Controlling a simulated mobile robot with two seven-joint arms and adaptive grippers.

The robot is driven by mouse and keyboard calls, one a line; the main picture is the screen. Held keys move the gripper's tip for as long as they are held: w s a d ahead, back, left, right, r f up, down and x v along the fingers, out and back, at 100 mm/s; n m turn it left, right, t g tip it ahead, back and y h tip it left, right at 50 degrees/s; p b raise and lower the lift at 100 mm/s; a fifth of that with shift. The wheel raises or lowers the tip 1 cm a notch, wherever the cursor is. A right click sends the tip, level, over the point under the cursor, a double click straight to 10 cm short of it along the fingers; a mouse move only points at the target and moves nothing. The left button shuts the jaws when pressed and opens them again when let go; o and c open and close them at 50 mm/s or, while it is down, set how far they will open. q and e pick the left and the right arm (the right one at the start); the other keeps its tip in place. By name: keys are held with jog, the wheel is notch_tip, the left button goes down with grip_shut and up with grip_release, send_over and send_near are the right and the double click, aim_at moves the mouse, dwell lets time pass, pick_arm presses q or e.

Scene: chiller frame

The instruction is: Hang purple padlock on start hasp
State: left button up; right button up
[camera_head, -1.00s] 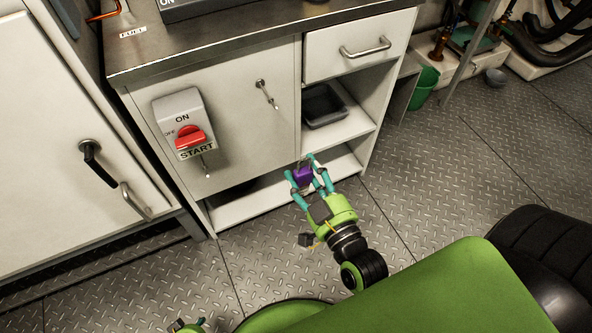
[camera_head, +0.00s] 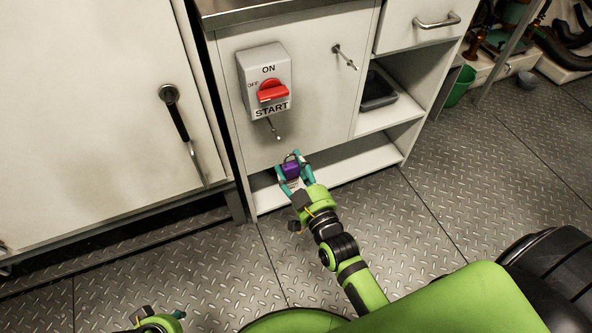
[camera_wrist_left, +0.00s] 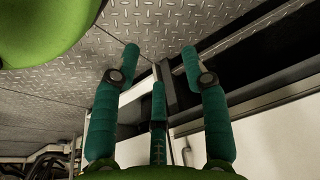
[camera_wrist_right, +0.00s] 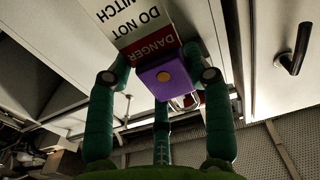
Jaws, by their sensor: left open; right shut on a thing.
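The purple padlock (camera_head: 291,170) is held between the fingers of my right gripper (camera_head: 293,173), in front of the cabinet's lower opening. In the right wrist view the padlock (camera_wrist_right: 166,76) shows its purple body with an orange spot, a metal shackle, and a red and white danger tag (camera_wrist_right: 140,25) against it. The start switch box (camera_head: 266,80) is grey with a red knob, on the cabinet door. A small metal hasp (camera_head: 275,131) hangs below its START label, above and left of the padlock. My left gripper (camera_wrist_left: 158,65) is open and empty in the left wrist view.
A tall white cabinet door (camera_head: 90,110) with a black handle (camera_head: 176,115) stands at left. A key-like latch (camera_head: 345,57) is on the cabinet door right of the switch. A dark bin (camera_head: 379,88) sits on the open shelf. The tread-plate floor in front is clear.

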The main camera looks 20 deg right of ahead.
jog(key=shift+w+f+b, duration=0.1)
jog(key=shift+w+b, duration=0.5)
jog(key=shift+w, duration=0.4)
pick_arm(q)
jog(key=w+d+r+t+h+b, duration=0.1)
jog(key=w+d+r+t+b, duration=0.1)
jog(key=w+r+t, duration=0.4)
jog(key=w+d+r+m+t+h+b, duration=0.1)
jog(key=w+d+r+t, duration=0.4)
jog(key=r, duration=0.8)
jog(key=shift+w+d+r+m+t+h+b, duration=0.15)
jog(key=shift+w+r+m+t+h+b, duration=0.15)
jog(key=shift+w+t+h+b, duration=0.7)
pick_arm(e)
jog(key=w+f, duration=0.1)
jog(key=w, duration=0.6)
jog(key=shift+a+f+p, duration=0.15)
jog(key=shift+f+p, duration=0.1)
jog(key=shift+p, duration=0.1)
pick_arm(q)
jog(key=shift+w+f+g, duration=0.1)
jog(key=shift+w+g, duration=0.1)
jog(key=shift+g, duration=0.1)
pick_arm(e)
jog(key=shift+w, duration=0.1)
jog(key=o, duration=1.4)
jog(key=shift+f, duration=0.1)
